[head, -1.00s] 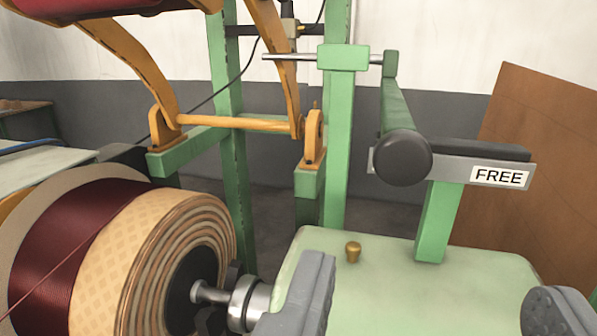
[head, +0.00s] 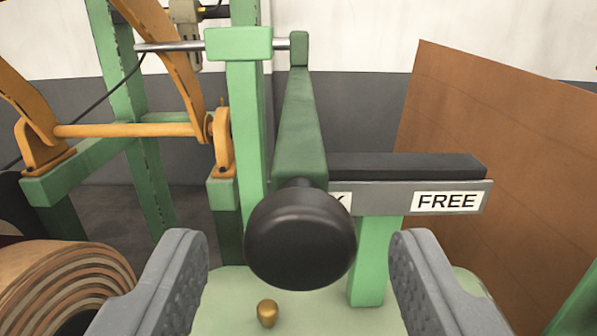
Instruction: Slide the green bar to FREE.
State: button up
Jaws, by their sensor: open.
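The green bar (head: 300,125) runs back from a black round knob (head: 301,240) at its near end to a small green block on a metal rod (head: 160,46). It lies at the left end of a grey plate (head: 479,197) with a black strip on top. The white FREE label (head: 447,201) is at the plate's right end. Another label is mostly hidden behind the knob, with only its last letter showing. My gripper (head: 299,250) is open, one finger on each side of the knob in the picture. I see no contact with the knob.
A green post (head: 371,262) carries the plate above a pale green cover with a brass knob (head: 267,313). A wound coil (head: 70,285) is at lower left. Orange arms and green frame posts stand at left. A brown panel (head: 490,130) stands at right.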

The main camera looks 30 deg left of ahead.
aim_at(296, 254)
jog(key=shift+x, duration=1.7)
jog(key=shift+f, duration=0.1)
grip_shut()
